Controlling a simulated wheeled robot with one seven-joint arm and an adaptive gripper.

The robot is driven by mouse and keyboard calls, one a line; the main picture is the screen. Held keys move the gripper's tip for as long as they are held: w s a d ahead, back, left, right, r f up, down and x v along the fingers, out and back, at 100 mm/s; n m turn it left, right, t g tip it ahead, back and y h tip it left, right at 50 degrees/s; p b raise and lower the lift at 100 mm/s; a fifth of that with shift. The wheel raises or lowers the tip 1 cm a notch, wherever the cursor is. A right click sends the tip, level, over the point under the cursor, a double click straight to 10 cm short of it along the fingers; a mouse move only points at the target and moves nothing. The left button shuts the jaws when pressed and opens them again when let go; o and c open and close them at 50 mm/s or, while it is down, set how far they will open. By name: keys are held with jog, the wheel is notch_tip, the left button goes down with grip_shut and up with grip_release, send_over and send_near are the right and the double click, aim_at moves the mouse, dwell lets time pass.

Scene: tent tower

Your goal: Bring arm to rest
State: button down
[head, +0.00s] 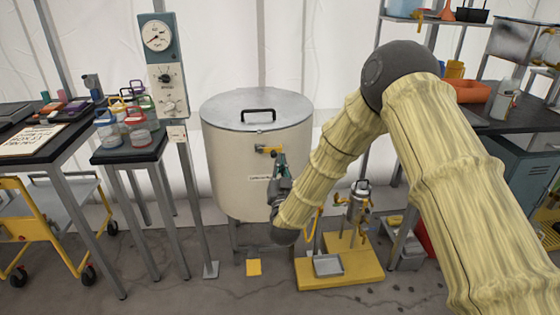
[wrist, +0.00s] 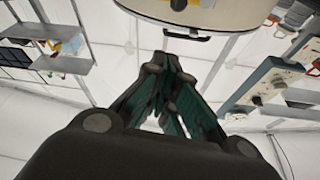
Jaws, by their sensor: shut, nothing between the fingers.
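My arm, in a ribbed pale yellow sleeve, comes in from the right of the head view, bends at a dark joint and reaches down toward the middle. My gripper (head: 279,172) is in front of the large cream drum (head: 230,160), just below its yellow-handled tap (head: 268,150). Whether it touches the drum cannot be told. In the wrist view my gripper (wrist: 172,62) has its green-padded fingers together at the tips, with nothing between them. The drum's rim (wrist: 200,12) and dark lid handle show beyond the fingertips there.
A gauge panel (head: 162,65) on a post stands left of the drum. A small table (head: 130,152) holds several coloured-handled jars. A yellow platform (head: 342,270) with a metal tray and canister is on the floor below my arm. A dark bench (head: 515,121) stands at right.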

jog(key=shift+f, duration=0.1)
jog(key=s+d+f+n+g, duration=0.1)
jog(key=s+d+f+g, duration=0.25)
jog(key=s+f, duration=0.45)
jog(key=s+d+f+g, duration=0.3)
jog(key=s+d+f, duration=0.1)
jog(key=f, duration=0.7)
jog(key=s+d+f+n+g, duration=0.1)
jog(key=s+d+f+g, duration=0.25)
jog(key=s+f, duration=0.45)
jog(key=s+d+f+g, duration=0.4)
jog(key=s+f, duration=0.5)
jog(key=s, duration=0.1)
jog(key=s+d+f+g, duration=0.1)
jog(key=s+d+g, duration=0.2)
jog(key=s, duration=0.6)
jog(key=s+d+f+m+g+h, duration=0.1)
jog(key=s+d+f+g, duration=0.15)
jog(key=s, duration=0.65)
jog(key=s+d+f+g, duration=0.1)
jog(key=s+d+g, duration=0.15)
jog(key=s, duration=0.55)
notch_tip(320, 180, up, 14)
jog(key=p, duration=1.3)
jog(key=shift+d+f+h, duration=0.25)
jog(key=shift+d+h, duration=0.05)
jog(key=shift+d, duration=0.1)
